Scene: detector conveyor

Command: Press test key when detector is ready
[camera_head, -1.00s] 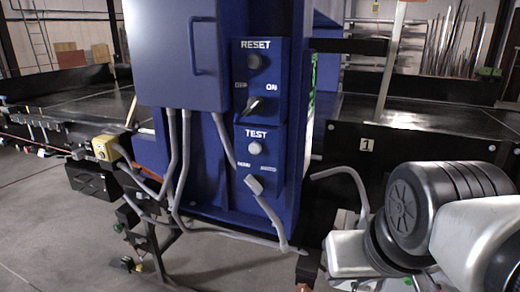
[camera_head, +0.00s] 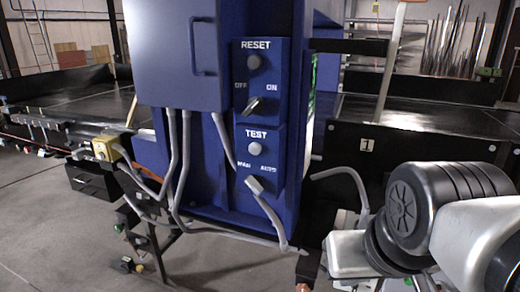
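The test key, a round pale button (camera_head: 254,148), sits under the word TEST on the lower blue panel (camera_head: 275,140). Nothing covers it. The detector's blue control housing (camera_head: 180,65) stands in the middle of the view. A narrow green strip (camera_head: 312,105) shows at the panel's right edge; I cannot tell whether it is a ready light. My arm's grey and black links are at the lower right, apart from the panel. My gripper is not in view.
A grey RESET button (camera_head: 254,62) and an OFF/ON knob (camera_head: 260,106) sit above the test key. The dark conveyor (camera_head: 420,115) extends to the right.

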